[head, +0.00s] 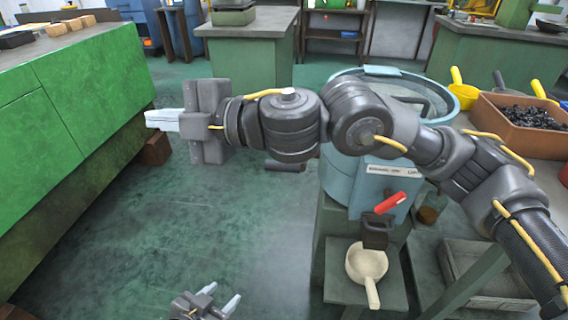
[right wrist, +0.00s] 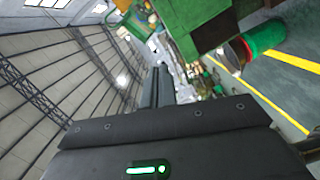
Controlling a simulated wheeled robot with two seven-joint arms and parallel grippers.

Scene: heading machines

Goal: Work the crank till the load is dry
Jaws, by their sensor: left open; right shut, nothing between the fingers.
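A pale blue round drum machine (head: 340,182) with a white label stands on a green stand at centre right. The drum's inside and load are mostly hidden. My right gripper (head: 150,120) is shut and empty, left of the drum and apart from it; its fingers show in the right wrist view (right wrist: 157,88). My left gripper (head: 222,298) is open and empty, low at the bottom edge.
A cream scoop or pan (head: 366,264) sits on a low shelf under the lever. A brown bin (head: 520,118) of dark parts and yellow scoops (head: 463,90) are at right. A green bench (head: 80,100) borders the left. Floor between is clear.

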